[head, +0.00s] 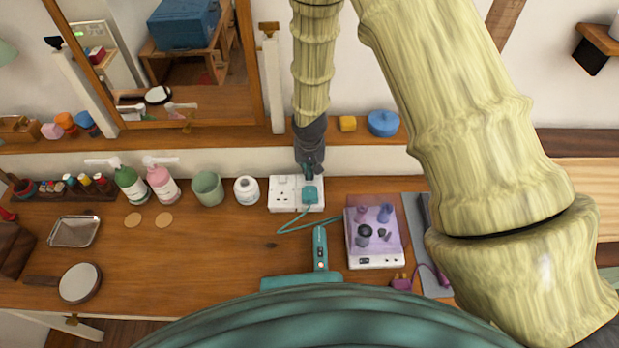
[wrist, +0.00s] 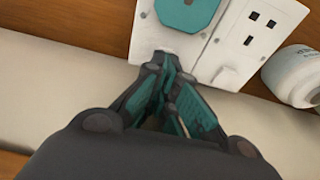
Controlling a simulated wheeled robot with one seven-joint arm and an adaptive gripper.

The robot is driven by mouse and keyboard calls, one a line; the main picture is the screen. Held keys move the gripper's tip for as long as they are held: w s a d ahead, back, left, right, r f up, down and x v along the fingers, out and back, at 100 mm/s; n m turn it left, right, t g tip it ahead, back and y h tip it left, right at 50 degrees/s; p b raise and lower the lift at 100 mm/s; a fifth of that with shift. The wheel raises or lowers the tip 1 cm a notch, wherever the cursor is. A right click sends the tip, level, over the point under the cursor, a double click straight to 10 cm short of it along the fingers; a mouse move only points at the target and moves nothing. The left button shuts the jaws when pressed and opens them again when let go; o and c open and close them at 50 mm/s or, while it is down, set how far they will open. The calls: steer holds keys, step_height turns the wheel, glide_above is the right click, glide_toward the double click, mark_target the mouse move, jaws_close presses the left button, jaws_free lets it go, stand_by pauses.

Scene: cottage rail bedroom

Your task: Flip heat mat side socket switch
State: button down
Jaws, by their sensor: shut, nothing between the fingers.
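A white double socket (head: 283,193) lies on the wooden bench against the wall. My gripper (head: 310,168) is over the wall side of the right half. In the wrist view, the socket (wrist: 232,42) appears turned round, with the teal plug (wrist: 188,12) at the top. The plug-side switch (wrist: 164,50) is partly hidden by my shut, empty fingertips (wrist: 166,68); contact and switch position cannot be told. The other switch (wrist: 226,78) is visible beside the bare outlet.
A white bottle (head: 246,190) stands close left of the socket, and a green cup (head: 208,188) beyond it. A clear purple-lidded box (head: 376,260) stands to the right, beside a grey mat (head: 436,292). The wall ledge (head: 230,134) runs behind. Bench space left of the teal device is clear.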

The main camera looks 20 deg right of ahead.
steer(key=shift+f, duration=0.25)
steer(key=shift+r, duration=0.15)
steer(key=shift+r+p, duration=2.25)
steer(key=shift+r, duration=1.1)
